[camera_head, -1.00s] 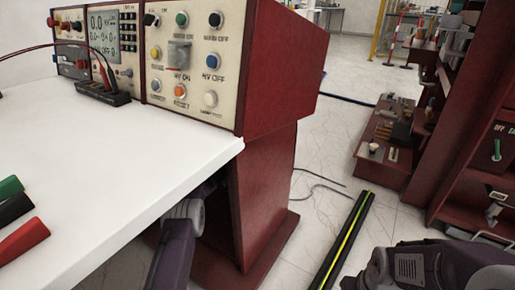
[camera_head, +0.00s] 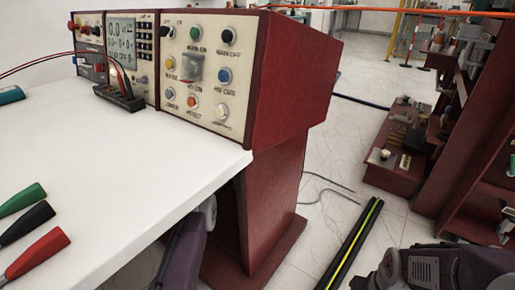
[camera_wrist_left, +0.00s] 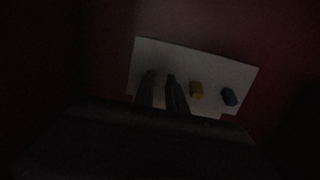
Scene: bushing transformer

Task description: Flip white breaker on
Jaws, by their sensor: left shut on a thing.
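My left gripper (camera_wrist_left: 161,83) reaches up to the panel, left of the yellow part. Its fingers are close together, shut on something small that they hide. The view is too dark to tell that thing's colour or whether it is the white breaker. In the head view my left arm goes down beside the table's edge and the gripper is hidden. My right gripper is out of view.
The white table (camera_head: 125,175) carries a red console (camera_head: 285,75) with knobs and buttons, a meter (camera_head: 122,45), and green, black and red handles (camera_head: 38,253). A black cable cover (camera_head: 350,243) lies on the floor. Dark red shelving (camera_head: 465,150) stands at the right.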

